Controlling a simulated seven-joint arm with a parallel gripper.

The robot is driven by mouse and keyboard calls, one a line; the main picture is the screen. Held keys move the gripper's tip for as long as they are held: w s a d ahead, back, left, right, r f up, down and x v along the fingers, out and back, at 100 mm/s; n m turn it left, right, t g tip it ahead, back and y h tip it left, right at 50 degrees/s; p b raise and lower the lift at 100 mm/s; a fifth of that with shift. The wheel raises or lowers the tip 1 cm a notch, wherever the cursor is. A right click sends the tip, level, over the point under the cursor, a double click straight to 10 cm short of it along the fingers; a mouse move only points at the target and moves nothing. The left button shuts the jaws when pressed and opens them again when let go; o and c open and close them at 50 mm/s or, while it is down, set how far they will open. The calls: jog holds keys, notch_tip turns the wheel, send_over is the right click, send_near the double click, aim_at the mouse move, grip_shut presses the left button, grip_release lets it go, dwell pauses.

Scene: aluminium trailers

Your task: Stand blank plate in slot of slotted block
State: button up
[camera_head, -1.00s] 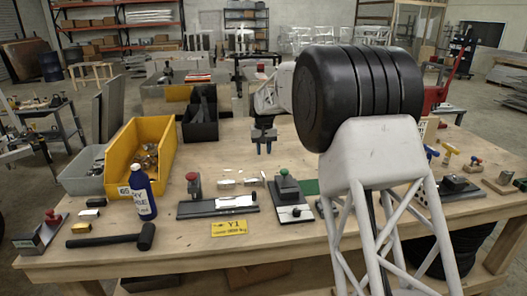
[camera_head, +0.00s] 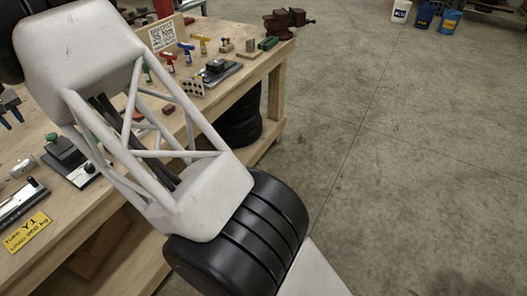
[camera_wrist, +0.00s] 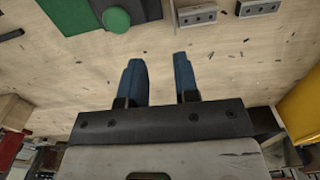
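My gripper (camera_wrist: 160,82) shows in the wrist view with its two blue fingers apart and nothing between them. It points down over bare wood of the workbench. In the head view my gripper (camera_head: 11,118) is at the left edge, above the bench. A light plate with dark holes (camera_head: 193,87) stands upright near the bench's right end. I cannot make out a blank plate for certain. Two grey metal blocks with dark marks, a left one (camera_wrist: 197,14) and a right one (camera_wrist: 258,8), lie beyond the fingers; I cannot tell whether either is the slotted block.
A dark fixture with a green knob (camera_wrist: 116,19) lies beside a green mat (camera_wrist: 68,12). A yellow bin (camera_wrist: 302,112) is at the right of the wrist view. Coloured T-handled tools, a clamp fixture (camera_head: 216,70) and a vise (camera_head: 288,22) occupy the bench's right end. Open floor lies right.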

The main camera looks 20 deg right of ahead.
jog(key=s+d+r+m, duration=0.1)
jog(key=s+d+r, duration=0.3)
jog(key=d, duration=1.1)
jog(key=s+d+r+m+t, duration=0.15)
jog(key=d+r, duration=0.55)
jog(key=d, duration=0.9)
jog(key=s+d+r+m, duration=0.2)
jog(key=s+d+r, duration=0.25)
jog(key=d, duration=1.05)
jog(key=s+d+m, duration=0.2)
jog(key=s+d, duration=1.2)
jog(key=d, duration=0.3)
jog(key=s+d+f, duration=0.2)
jog(key=s+d, duration=0.1)
jog(key=s, duration=0.3)
jog(key=s+d+f+m, duration=0.1)
jog(key=s+d+f, duration=0.2)
jog(key=s, duration=0.4)
jog(key=s+d+f+m+t, duration=0.1)
jog(key=s+d+f, duration=0.2)
jog(key=s+d, duration=0.2)
jog(key=shift+s+f, duration=0.25)
jog(key=shift+s, duration=0.5)
jog(key=shift+m, duration=0.25)
jog(key=shift+o, duration=0.5)
